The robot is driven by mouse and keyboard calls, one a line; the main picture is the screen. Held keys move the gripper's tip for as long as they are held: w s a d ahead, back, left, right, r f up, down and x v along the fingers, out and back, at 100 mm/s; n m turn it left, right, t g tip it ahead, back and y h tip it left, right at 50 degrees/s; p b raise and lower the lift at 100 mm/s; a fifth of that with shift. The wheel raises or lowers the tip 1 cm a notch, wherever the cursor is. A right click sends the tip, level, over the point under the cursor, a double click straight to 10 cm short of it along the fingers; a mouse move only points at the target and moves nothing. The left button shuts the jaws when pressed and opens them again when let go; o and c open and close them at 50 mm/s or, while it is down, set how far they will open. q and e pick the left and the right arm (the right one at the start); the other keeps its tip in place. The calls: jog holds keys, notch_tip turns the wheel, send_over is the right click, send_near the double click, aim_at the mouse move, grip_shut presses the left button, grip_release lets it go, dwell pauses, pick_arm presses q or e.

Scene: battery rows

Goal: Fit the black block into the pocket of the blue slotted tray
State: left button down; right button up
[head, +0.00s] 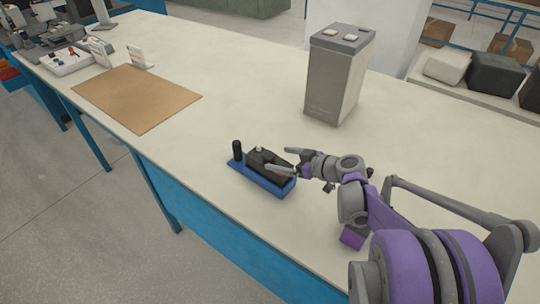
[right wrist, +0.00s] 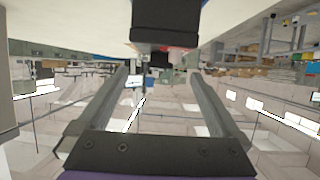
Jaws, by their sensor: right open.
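The blue slotted tray (head: 243,176) lies near the front edge of the pale bench. The black block (head: 261,162) is at the tray, low in its middle and right part; I cannot tell whether it is fully seated in the pocket. A black upright post (head: 237,150) stands at the tray's left end. My right gripper (head: 277,159) is open, with its fingers at the block's right end. My left gripper is out of view.
A tall grey battery case (head: 335,80) stands behind the tray. A brown mat (head: 137,97) and a white tray of small parts (head: 67,61) lie at the far left. Bench between mat and blue tray is clear. Dark and white blocks (head: 446,66) sit on a shelf at the right.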

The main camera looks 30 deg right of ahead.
jog(key=shift+v, duration=1.7)
